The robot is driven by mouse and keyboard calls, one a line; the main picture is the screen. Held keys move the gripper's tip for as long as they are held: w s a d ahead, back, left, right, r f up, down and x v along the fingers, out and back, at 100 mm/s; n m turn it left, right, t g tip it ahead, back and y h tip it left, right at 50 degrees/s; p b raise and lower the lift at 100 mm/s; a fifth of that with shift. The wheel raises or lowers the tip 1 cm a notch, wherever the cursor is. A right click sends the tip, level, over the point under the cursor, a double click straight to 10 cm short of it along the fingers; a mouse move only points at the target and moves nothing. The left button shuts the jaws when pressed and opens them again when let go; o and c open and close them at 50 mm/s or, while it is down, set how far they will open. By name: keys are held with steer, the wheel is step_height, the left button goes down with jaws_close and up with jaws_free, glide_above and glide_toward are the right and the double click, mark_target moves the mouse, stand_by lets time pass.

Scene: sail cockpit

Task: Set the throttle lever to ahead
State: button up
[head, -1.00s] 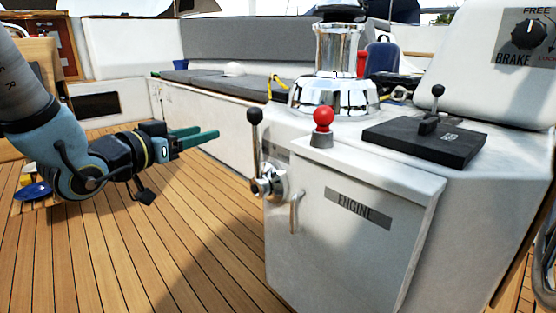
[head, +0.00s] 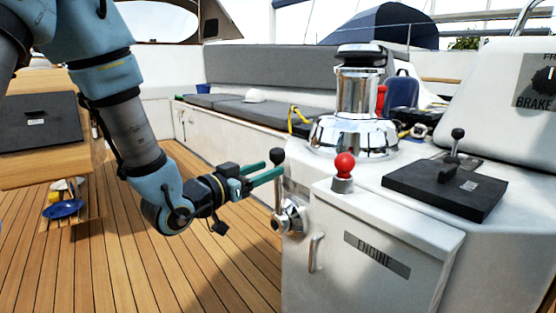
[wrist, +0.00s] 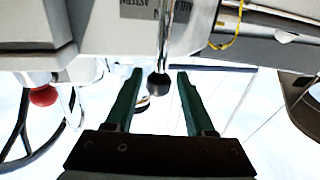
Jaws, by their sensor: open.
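The throttle lever (head: 278,185) is a chrome rod with a black ball knob on a round chrome hub, on the side of the white engine console (head: 375,235). It stands about upright. My gripper (head: 274,169) is open, its green fingers level with the upper part of the lever, just under the knob. In the wrist view, the picture is upside down and the lever's black knob (wrist: 158,84) shows between the two spread fingers of my gripper (wrist: 158,73). I cannot tell whether either finger touches it. A label reading "ASTERN" (wrist: 137,9) shows beside the rod.
A red-knobbed lever (head: 344,166) stands on the console top, close to the right. A chrome winch (head: 355,125) and a black lever box (head: 445,188) are farther back and right. Open teak deck (head: 215,275) lies left.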

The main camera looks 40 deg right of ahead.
mark_target(278, 163)
steer(key=shift+w+d, duration=0.2)
steer(key=shift+d, duration=0.95)
steer(key=shift+w+d, duration=0.15)
steer(key=shift+d, duration=1)
jaws_close()
steer(key=shift+r, duration=0.2)
